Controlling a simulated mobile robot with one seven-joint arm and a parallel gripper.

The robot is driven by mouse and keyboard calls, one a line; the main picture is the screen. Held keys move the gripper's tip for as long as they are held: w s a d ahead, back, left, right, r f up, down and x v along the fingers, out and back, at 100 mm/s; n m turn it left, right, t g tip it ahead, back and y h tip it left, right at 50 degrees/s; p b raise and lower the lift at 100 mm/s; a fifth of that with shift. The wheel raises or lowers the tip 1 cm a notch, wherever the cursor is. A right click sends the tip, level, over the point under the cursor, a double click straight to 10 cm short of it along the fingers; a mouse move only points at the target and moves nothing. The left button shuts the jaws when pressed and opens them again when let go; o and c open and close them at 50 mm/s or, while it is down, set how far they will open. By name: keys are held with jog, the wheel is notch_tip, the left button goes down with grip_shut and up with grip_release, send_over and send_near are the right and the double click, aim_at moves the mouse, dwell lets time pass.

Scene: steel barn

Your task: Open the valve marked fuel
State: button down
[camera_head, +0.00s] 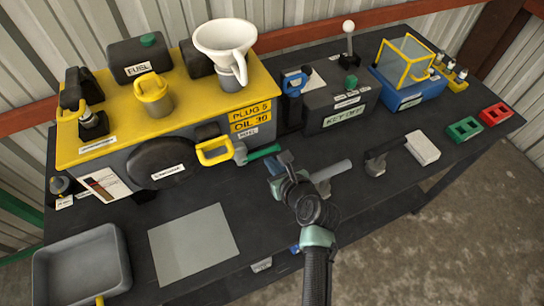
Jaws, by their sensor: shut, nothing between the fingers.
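A black tank marked FUEL (138,68) with a green cap stands on top of the yellow-topped engine unit. On the unit's front right, a green lever (264,152) sticks out to the right from a small grey valve body (240,154). A small white label (248,133) sits above that valve, too small to read surely. My gripper (281,165) is shut and empty, just right of and below the lever's free end. I cannot tell whether it touches the lever. A second small fitting (60,185) with an unreadable label sits at the unit's left end.
A yellow loop handle (214,151) juts out left of the valve. A white funnel (225,42) stands on the unit. The KEY OFF box (337,105) is to the right. A grey tray (84,266) and flat grey sheet (193,245) lie in front. A grey cylindrical tool (330,171) lies right of my gripper.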

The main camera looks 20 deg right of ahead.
jog(key=shift+w+r, duration=0.1)
jog(key=shift+r, duration=0.4)
jog(key=shift+r+p, duration=0.15)
jog(key=shift+p, duration=0.2)
jog(key=shift+r, duration=0.1)
